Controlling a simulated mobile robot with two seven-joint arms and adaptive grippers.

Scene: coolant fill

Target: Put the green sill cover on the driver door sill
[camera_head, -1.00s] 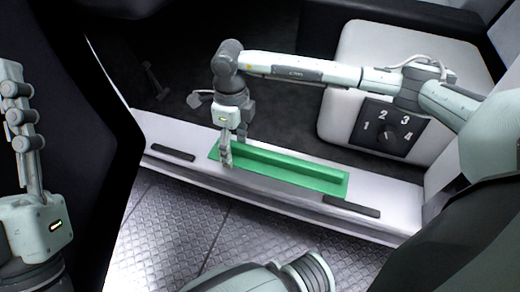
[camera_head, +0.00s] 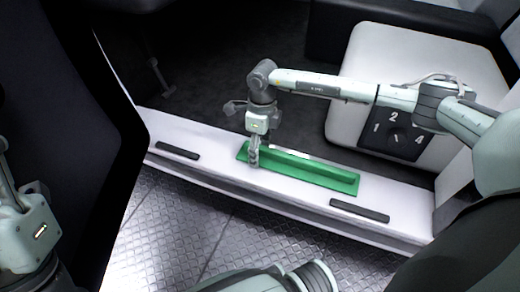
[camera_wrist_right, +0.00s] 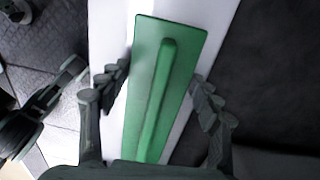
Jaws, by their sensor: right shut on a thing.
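The green sill cover (camera_head: 310,174) is a long flat strip with a raised rib, over the pale door sill (camera_head: 215,167). It appears roughly lengthwise along the sill, between two black strips; I cannot tell whether it touches the sill. My right gripper (camera_head: 254,163) points down at the cover's left end and is shut on it. In the right wrist view, the fingers (camera_wrist_right: 160,95) are at both long edges of the cover (camera_wrist_right: 143,85), with pale sill (camera_wrist_right: 108,35) beside it. My left gripper (camera_head: 4,165) is mostly cut off at the left edge.
Black strips lie on the sill at left (camera_head: 177,151) and right (camera_head: 359,210). Tread-plate floor (camera_head: 180,230) lies in front; the dark door (camera_head: 70,120) is at left.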

